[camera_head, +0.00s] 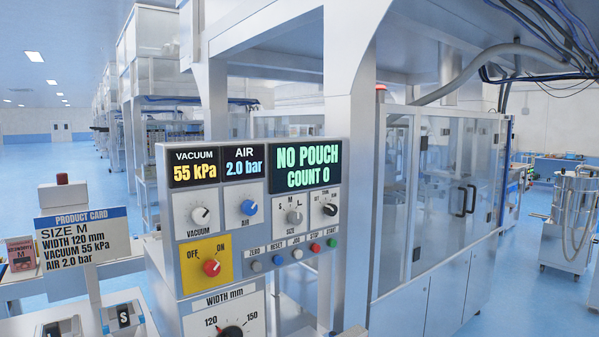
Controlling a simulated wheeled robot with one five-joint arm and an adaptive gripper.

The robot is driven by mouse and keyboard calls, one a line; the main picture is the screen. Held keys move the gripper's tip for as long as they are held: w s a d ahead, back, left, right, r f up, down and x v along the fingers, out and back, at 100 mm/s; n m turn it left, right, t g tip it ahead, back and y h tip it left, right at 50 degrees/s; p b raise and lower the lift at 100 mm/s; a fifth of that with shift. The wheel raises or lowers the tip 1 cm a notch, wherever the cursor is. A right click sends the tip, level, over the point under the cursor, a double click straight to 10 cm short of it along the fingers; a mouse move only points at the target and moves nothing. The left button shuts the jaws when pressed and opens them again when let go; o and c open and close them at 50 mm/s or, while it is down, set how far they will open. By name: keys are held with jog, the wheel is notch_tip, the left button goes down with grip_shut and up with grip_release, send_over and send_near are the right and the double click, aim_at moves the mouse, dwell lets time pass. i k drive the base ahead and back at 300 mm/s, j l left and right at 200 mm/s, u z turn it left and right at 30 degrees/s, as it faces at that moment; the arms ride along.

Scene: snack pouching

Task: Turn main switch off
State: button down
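The main switch (211,267) is a red rotary knob on a yellow plate (190,279) at the lower left of the grey control panel. The plate reads OFF at the upper left and ON at the upper right. The knob's pale mark is small and seems to lean to the right, toward ON. The displays above are lit: vacuum 55 kPa, air 2.0 bar, and NO POUCH COUNT 0 (305,169). My gripper is not in view.
Vacuum (201,216) and air (248,208) knobs sit just above the switch. Small coloured buttons (297,254) are to its right, and a width dial (232,332) is below. A product card (86,239) stands at left. A glass-doored machine (440,190) is at right.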

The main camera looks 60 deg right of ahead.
aim_at(212, 268)
jog(key=z, duration=1.6)
